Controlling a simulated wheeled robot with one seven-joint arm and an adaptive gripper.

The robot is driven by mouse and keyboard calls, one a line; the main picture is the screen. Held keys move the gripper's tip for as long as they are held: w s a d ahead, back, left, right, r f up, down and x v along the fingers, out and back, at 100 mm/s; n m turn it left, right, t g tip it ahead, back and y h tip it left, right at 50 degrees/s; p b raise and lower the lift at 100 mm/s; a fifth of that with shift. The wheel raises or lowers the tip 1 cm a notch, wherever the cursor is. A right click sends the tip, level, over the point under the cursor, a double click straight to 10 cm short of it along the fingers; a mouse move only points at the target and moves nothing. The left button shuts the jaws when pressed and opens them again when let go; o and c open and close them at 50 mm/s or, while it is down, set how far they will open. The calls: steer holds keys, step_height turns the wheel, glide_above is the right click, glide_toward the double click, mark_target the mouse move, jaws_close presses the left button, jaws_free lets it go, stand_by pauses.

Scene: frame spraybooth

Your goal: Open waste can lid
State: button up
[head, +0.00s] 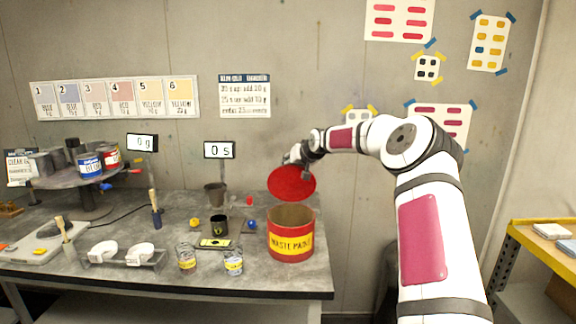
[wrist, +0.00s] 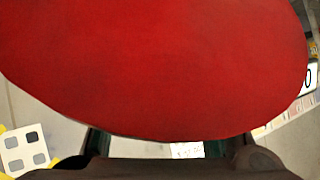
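The waste can (head: 291,243) is a red and yellow tin labelled "WASTE PAINT" at the right end of the bench. Its round red lid (head: 291,183) is raised and tilted above the rim, and the can's brownish inside shows. My gripper (head: 293,158) is at the lid's upper edge, partly behind it. In the wrist view the lid (wrist: 160,65) fills most of the picture and covers the fingertips. The two fingers (wrist: 168,145) stand wide apart, with wall showing between them. Whether they touch the lid cannot be told.
Left of the can are a dark cup (head: 218,225), a blue ball (head: 252,224) and two glass jars (head: 233,261). A "0 s" display (head: 219,150) stands behind. A yellow-edged shelf (head: 545,236) is at far right.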

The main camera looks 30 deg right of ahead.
steer(key=shift+d+f, duration=0.1)
stand_by(0.5)
steer(key=v, duration=1.2)
stand_by(0.4)
